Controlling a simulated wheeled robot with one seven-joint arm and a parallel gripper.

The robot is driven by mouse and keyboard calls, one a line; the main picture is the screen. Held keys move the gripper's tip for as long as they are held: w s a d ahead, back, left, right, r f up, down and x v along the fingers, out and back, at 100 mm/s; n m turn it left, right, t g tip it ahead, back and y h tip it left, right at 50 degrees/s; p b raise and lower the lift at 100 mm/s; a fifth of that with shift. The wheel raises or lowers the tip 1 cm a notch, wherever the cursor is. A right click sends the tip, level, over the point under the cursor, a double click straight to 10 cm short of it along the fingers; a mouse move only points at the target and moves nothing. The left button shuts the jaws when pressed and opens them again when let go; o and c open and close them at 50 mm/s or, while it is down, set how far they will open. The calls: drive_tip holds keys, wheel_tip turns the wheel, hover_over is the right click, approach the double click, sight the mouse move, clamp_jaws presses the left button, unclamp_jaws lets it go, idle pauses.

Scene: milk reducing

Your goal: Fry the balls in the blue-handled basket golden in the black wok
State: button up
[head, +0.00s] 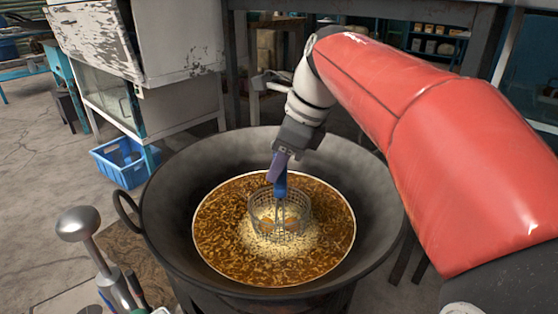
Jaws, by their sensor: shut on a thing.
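The black wok (165,195) stands in the middle of the head view, holding brown bubbling oil (220,235). The wire basket (262,205) sits in the oil near the middle, ringed by pale foam. Its blue handle (281,185) points up. A few orange-brown balls (290,222) show inside the basket; their lower parts are hidden by mesh and foam. My gripper (279,168) is above the basket, shut on the blue handle, with its fingers partly hiding the handle's top.
A metal tool with a round knob (78,223) stands at the lower left, close to the wok's loop handle (127,210). A blue crate (122,165) is on the floor behind left. A worn white cabinet (150,45) and a dark table (350,12) stand behind the wok.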

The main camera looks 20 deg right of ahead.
wheel_tip(320, 180, up, 9)
drive_tip(key=p, duration=0.8)
drive_tip(key=shift+r, duration=2.9)
wheel_tip(320, 180, up, 4)
